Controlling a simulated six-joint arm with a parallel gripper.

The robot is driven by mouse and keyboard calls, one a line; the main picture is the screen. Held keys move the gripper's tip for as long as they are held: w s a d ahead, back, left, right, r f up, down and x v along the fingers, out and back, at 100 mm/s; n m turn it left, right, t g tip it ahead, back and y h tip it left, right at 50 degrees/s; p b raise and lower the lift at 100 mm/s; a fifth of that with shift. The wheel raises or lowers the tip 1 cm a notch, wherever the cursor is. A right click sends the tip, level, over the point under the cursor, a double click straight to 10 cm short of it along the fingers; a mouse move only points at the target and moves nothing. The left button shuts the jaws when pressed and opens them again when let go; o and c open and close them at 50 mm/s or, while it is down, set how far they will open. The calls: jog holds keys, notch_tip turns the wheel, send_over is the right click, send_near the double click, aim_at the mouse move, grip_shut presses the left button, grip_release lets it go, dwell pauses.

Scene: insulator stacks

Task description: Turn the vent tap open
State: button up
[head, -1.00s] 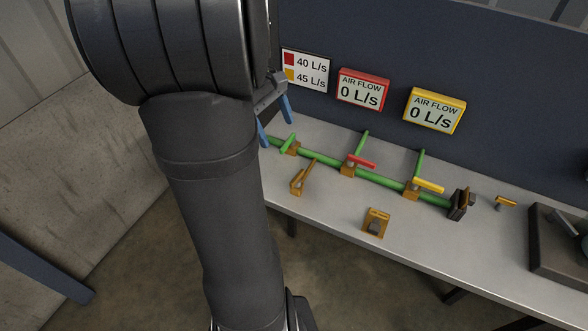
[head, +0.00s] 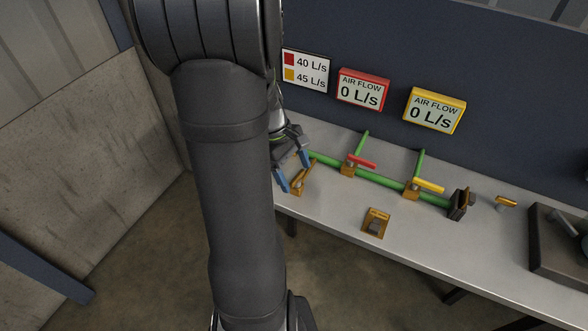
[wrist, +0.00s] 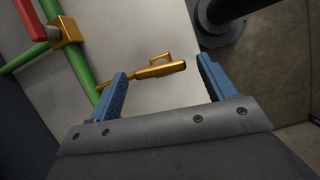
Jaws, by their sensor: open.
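A green pipe (head: 380,178) runs along the bench with a red-handled tap (head: 362,161) and a yellow-handled tap (head: 428,185) on brass blocks. No label names the vent tap. A brass fitting with a lever (head: 300,182) stands in front of the pipe's left part. My gripper (head: 293,169) is open at this fitting, its blue fingers apart. In the wrist view the brass fitting (wrist: 160,70) shows in the gap between the fingertips (wrist: 162,66), and I cannot tell whether they touch it. The pipe's left end is hidden behind my gripper.
A brass bracket (head: 376,222) stands near the bench's front edge. A dark block (head: 458,204) is at the pipe's right end, with a small brass part (head: 506,202) beyond it. Two air flow displays (head: 363,91) (head: 434,111) read 0 L/s. A sign (head: 306,70) lists 40 and 45 L/s.

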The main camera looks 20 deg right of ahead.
jog(key=shift+c, duration=0.3)
jog(key=c, duration=0.9)
jog(key=shift+n+t, duration=0.3)
jog(key=shift+n, duration=0.5)
jog(key=o, duration=1)
jog(key=shift+c, duration=0.2)
jog(key=shift+a+r+h, duration=0.1)
jog(key=shift+h, duration=0.2)
jog(key=v, duration=1.7)
jog(key=shift+w, duration=0.1)
